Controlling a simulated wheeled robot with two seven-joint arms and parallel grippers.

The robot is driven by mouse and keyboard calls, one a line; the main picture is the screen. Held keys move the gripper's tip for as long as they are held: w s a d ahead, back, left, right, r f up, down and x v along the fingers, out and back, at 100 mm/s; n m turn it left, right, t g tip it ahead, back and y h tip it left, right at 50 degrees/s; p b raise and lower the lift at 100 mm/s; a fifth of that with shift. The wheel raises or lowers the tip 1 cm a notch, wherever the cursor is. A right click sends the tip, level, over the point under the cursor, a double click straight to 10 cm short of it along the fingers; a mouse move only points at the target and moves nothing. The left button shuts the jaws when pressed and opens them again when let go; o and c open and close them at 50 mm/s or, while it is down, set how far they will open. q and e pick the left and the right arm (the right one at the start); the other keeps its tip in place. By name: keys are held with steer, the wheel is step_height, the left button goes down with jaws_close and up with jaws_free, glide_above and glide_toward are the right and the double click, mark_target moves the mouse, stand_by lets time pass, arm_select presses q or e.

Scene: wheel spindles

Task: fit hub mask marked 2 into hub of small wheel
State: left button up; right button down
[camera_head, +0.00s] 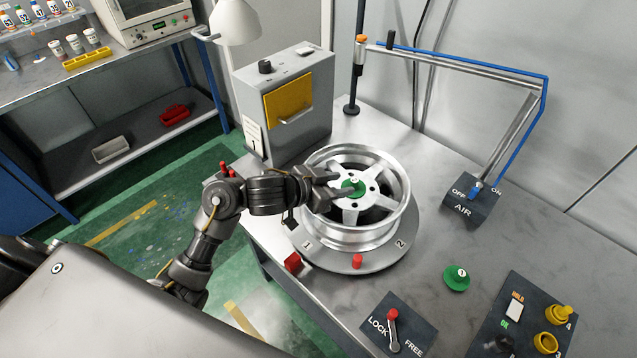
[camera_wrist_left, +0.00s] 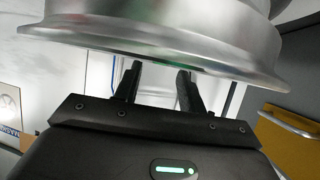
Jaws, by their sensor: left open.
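A silver spoked wheel (camera_head: 388,172) lies on a round grey turntable (camera_head: 375,262) that bears labels 1 and 2. A green hub mask (camera_head: 353,188) sits at the wheel's hub; its number is too small to read, and I cannot tell how deep it sits. My left gripper (camera_head: 345,184) is open, its fingers reaching over the wheel to the mask, one on either side. My right gripper is out of view.
Another green mask (camera_head: 456,278), marked 1, lies on the bench. A grey cabinet (camera_head: 290,100) stands behind left, an air arm (camera_head: 515,135) behind right.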

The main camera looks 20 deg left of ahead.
arm_select(q)
steer(key=p+v, duration=0.1)
steer(key=v, duration=0.8)
